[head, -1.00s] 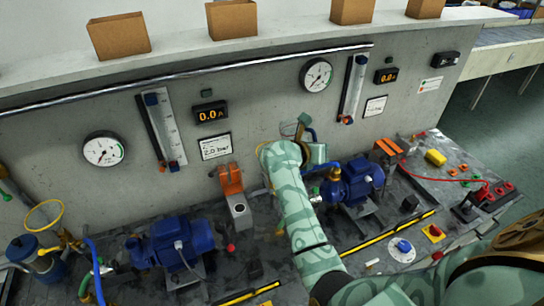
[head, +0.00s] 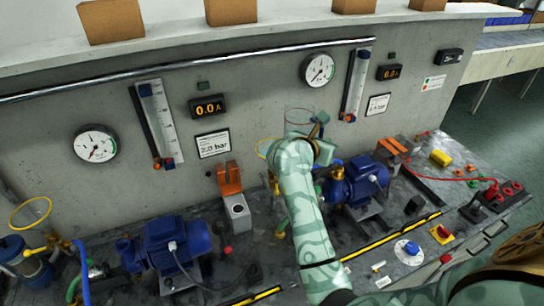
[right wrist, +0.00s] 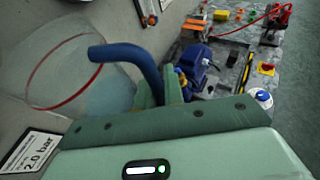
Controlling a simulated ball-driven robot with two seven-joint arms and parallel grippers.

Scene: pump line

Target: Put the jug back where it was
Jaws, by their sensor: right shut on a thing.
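The jug (right wrist: 72,78) is clear, with a red line around it and a blue handle (right wrist: 135,58). It fills the left of the right wrist view. In the head view the jug (head: 298,116) shows faintly in front of the grey wall, partly hidden by my gripper. My right gripper (head: 322,130) is shut on the handle, its green fingers (right wrist: 160,98) around the lower part. The jug is held up above the bench, between the two pumps. My left gripper is not in view.
A blue pump (head: 175,243) stands to the left and another blue pump (head: 357,183) just right of my arm. An orange-topped grey block (head: 237,210) is left of my arm. Gauges, flow tubes and a pipe (head: 200,70) line the wall. A yellow ring (head: 30,212) stands far left.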

